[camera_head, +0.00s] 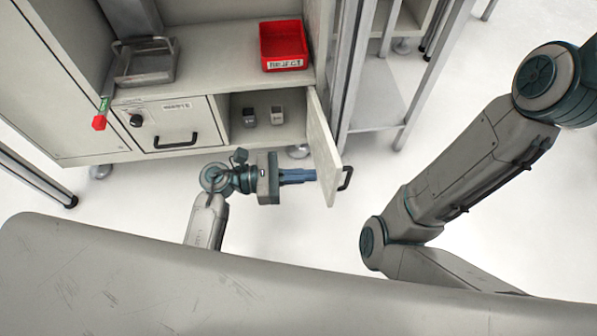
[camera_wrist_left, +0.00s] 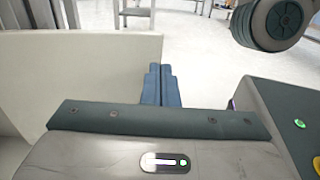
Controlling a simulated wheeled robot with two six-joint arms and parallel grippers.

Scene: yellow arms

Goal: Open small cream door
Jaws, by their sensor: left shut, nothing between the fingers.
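The small cream door (camera_head: 325,150) stands swung out from the cabinet, hinged on the right side of its compartment. Its black handle (camera_head: 346,178) is on its outer face, on the right. My left gripper (camera_head: 314,175) is shut and empty, with its blue fingertips at the inner side of the door near its free edge. In the left wrist view the door (camera_wrist_left: 80,75) fills the left side, and the shut fingers (camera_wrist_left: 161,85) show at its edge. I cannot tell whether they touch it. My right gripper is out of view; only my right arm shows.
The open compartment holds two small boxes (camera_head: 277,114). A closed drawer-like panel (camera_head: 175,125) with a handle and a knob is to its left. A red bin (camera_head: 284,46) and a grey metal tray (camera_head: 146,62) stand on the shelf above. A metal rack (camera_head: 375,95) stands right of the cabinet.

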